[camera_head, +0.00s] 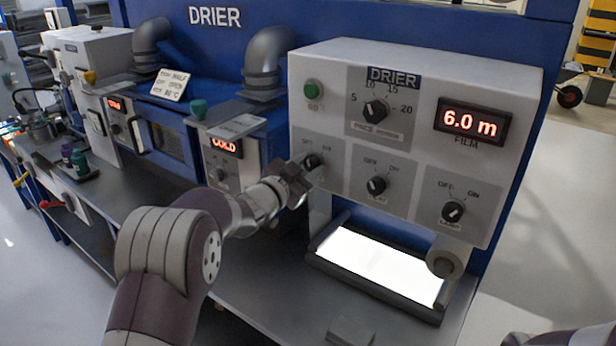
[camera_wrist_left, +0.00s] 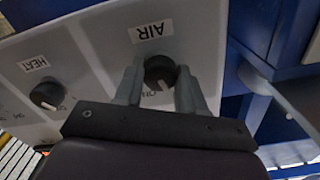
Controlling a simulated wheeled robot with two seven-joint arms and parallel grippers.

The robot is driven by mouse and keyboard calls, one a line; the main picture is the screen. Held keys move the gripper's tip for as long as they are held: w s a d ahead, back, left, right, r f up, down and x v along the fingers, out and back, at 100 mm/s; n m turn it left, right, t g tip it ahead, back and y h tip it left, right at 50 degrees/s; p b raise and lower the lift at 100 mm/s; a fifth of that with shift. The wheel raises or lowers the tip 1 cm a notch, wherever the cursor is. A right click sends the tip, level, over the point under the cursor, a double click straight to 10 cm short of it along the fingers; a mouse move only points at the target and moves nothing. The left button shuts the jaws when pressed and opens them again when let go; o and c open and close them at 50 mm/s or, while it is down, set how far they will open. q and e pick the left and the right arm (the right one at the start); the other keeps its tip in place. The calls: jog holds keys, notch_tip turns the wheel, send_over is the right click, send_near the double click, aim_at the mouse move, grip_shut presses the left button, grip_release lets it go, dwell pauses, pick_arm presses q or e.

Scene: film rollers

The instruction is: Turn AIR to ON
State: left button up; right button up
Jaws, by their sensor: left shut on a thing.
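The AIR knob (camera_head: 311,161) is a small black rotary knob at the lower left of the drier's white control panel. In the left wrist view the AIR knob (camera_wrist_left: 160,71) sits between my two grey fingers, below its AIR label (camera_wrist_left: 150,32). My left gripper (camera_head: 299,169) is shut on this knob, its fingers on either side. The gripper also shows in the left wrist view (camera_wrist_left: 160,88). The gripper and the angle hide much of the OFF and ON marks, so I cannot tell the knob's setting. My right gripper is not in view.
The HEAT knob (camera_head: 376,185) is close to the right, and the LAMP knob (camera_head: 453,211) is farther right. A larger dial (camera_head: 375,111) and a green button (camera_head: 312,89) are above. A lit panel (camera_head: 378,266) lies below the control box.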

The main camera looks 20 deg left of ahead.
pick_arm(q)
jog(key=m+b, duration=0.5)
jog(key=shift+f+m+b, duration=0.3)
jog(key=shift+b, duration=0.05)
jog(key=shift+r+m+b, duration=0.2)
jog(key=shift+m+b, duration=1.25)
jog(key=shift+m, duration=0.25)
jog(key=o, duration=1.1)
jog(key=shift+c, duration=0.2)
jog(key=shift+r, duration=0.1)
jog(key=b+v, duration=0.1)
jog(key=v, duration=1.1)
jog(key=shift+s, duration=0.35)
jog(key=shift+a, duration=0.15)
